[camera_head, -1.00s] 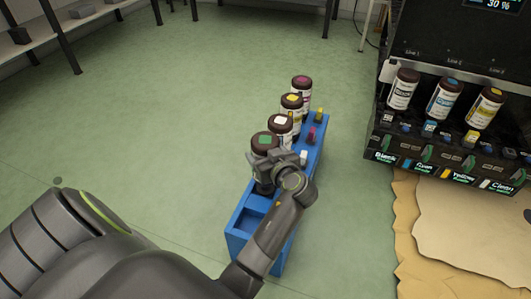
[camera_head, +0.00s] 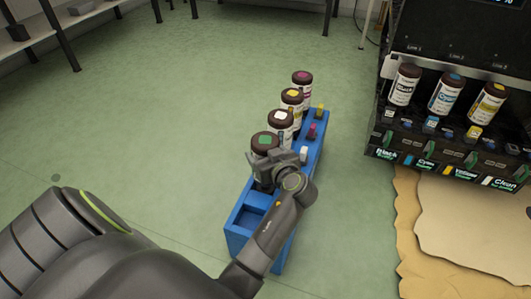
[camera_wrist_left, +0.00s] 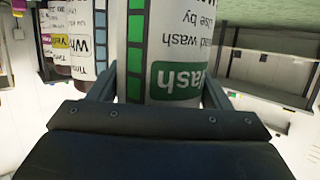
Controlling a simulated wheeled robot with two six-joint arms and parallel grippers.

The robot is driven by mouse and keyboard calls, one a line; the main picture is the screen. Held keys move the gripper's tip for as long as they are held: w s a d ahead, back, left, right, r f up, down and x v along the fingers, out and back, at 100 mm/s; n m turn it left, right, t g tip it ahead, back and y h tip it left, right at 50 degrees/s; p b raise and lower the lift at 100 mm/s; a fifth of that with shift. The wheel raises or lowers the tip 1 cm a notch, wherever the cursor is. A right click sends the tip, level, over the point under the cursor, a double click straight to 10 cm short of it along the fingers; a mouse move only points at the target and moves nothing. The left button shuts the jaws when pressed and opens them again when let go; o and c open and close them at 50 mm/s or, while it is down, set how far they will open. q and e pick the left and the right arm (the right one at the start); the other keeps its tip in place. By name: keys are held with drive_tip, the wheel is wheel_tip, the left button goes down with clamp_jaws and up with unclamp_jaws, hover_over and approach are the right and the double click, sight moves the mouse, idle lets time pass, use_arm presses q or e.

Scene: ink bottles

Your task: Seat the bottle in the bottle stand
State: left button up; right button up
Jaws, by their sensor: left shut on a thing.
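The wash bottle has a dark cap with a green square (camera_head: 265,141) and a white label with green "wash" print, seen upside down in the left wrist view (camera_wrist_left: 170,55). My left gripper (camera_head: 274,165) is shut on it, with one finger on each side. The bottle is upright at the blue bottle stand (camera_head: 236,240), over or in the compartment behind the empty front one. The gripper hides its lower part, so I cannot tell whether its base touches the stand. My right gripper is not in view.
Bottles with white (camera_head: 281,118), yellow (camera_head: 292,97) and magenta (camera_head: 302,78) cap marks stand in a row behind. Small coloured pieces line the stand's right side. A black machine (camera_head: 440,110) with three bottles and cardboard (camera_head: 460,230) lie right. Floor left of the stand is clear.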

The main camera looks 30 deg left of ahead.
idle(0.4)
use_arm(q)
drive_tip(key=shift+f+b, duration=0.45)
drive_tip(key=shift+f, duration=0.15)
drive_tip(key=o, duration=1.2)
drive_tip(key=shift+a+f, duration=0.1)
drive_tip(key=shift+o, duration=1)
drive_tip(key=shift+f, duration=0.1)
drive_tip(key=shift+s, duration=0.1)
